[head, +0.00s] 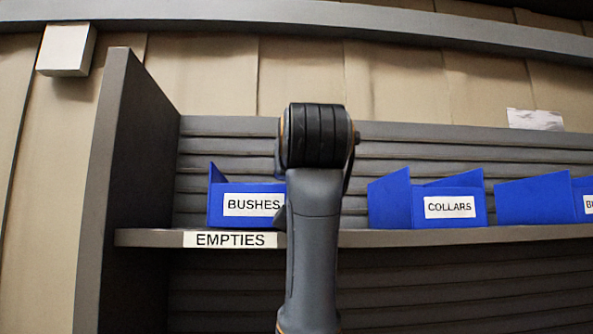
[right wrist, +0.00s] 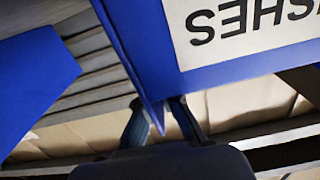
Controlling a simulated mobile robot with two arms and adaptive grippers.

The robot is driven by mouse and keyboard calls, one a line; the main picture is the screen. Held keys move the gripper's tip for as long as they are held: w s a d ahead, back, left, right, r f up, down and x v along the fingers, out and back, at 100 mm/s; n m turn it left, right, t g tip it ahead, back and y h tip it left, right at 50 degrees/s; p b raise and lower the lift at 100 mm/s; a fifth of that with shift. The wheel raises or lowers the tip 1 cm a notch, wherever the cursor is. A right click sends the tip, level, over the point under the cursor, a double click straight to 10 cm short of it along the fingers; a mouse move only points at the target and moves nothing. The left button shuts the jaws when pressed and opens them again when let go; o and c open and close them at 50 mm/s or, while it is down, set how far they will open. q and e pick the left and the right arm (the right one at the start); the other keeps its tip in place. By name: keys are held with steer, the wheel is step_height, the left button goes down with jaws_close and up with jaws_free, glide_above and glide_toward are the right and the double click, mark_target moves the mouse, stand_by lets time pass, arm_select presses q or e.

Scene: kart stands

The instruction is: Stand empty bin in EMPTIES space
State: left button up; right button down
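A blue bin labelled BUSHES (head: 232,206) stands upright on the shelf, above the EMPTIES label (head: 230,240). My right arm hides its right end, and its inside cannot be seen. In the right wrist view the bin (right wrist: 150,50) fills the upper middle, its label upside down. My right gripper (right wrist: 160,122) has its two fingers on either side of the bin's thin wall edge, with a gap showing between the wall and one finger. In the head view my arm covers most of this gripper. My left gripper is in neither view.
A blue COLLARS bin (head: 400,200) stands on the same shelf right of my arm, with another blue bin (head: 535,200) farther right. The shelf's tall grey side panel (head: 115,180) is on the left. A bare strip of shelf (head: 150,238) lies between panel and BUSHES bin.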

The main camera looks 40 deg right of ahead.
stand_by(0.3)
steer(key=c, duration=1.4)
jaws_free()
steer(key=shift+c, duration=0.2)
steer(key=shift+s+a, duration=0.1)
steer(key=v, duration=1.2)
steer(key=shift+f, duration=0.1)
